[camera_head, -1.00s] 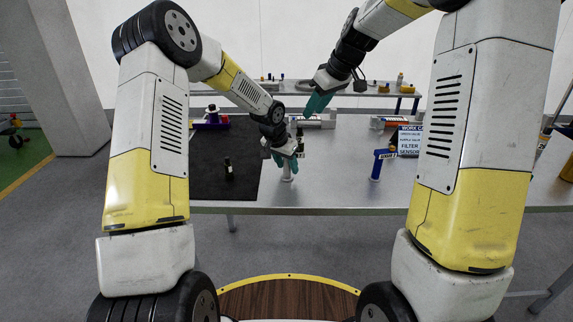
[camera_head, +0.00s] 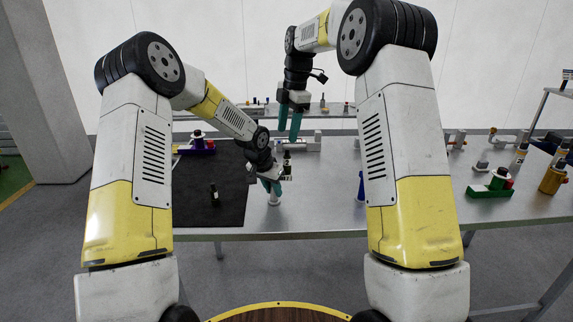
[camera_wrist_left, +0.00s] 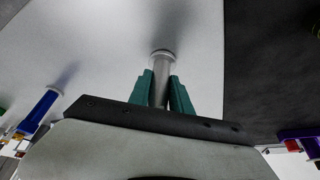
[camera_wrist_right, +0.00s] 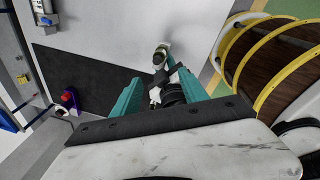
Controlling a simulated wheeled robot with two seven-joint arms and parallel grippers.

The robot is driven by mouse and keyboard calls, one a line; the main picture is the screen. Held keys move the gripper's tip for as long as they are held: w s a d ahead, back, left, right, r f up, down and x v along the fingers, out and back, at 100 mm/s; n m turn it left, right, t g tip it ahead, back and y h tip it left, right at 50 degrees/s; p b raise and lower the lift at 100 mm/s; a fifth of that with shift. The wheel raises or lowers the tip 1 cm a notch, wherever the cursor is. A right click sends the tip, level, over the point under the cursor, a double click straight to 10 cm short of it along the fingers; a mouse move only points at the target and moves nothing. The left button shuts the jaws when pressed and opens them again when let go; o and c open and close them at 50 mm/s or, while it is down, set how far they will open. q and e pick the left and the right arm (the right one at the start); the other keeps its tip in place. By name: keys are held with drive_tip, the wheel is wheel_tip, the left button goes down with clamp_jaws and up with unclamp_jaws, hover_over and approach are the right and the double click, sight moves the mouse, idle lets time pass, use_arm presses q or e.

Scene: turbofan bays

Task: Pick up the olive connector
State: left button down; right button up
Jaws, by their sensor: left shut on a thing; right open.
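My left gripper (camera_head: 272,187) is shut on a pale grey post (camera_head: 274,199), low over the front of the metal table. In the left wrist view the post (camera_wrist_left: 160,75) stands out between the teal fingers. My right gripper (camera_head: 290,120) is open, fingers pointing down, above and behind the left one. The right wrist view shows my left gripper and the post end (camera_wrist_right: 161,55) beyond its open fingers. A small dark connector (camera_head: 214,193) stands upright on the black mat (camera_head: 195,212); I cannot tell whether it is olive.
A purple holder (camera_head: 197,148) is at the mat's back edge. A green holder (camera_head: 488,192) with a red part stands on the right of the table (camera_head: 320,215), near a mustard-yellow cylinder (camera_head: 552,179). A blue post (camera_head: 361,187) is partly hidden by my right arm.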

sight(287, 156)
drive_tip(key=n, duration=0.2)
drive_tip(key=w+n+g+h, duration=0.1)
drive_tip(key=n, duration=0.2)
drive_tip(key=shift+a+n+h, duration=0.1)
drive_tip(key=shift+n+h, duration=0.2)
drive_tip(key=shift+f, duration=0.3)
wheel_tip(287, 156, down, 6)
drive_tip(key=shift+w+f, duration=0.15)
drive_tip(key=shift+f, duration=1.2)
drive_tip(key=shift+w+f, duration=0.15)
drive_tip(key=shift+f, duration=1.2)
clamp_jaws()
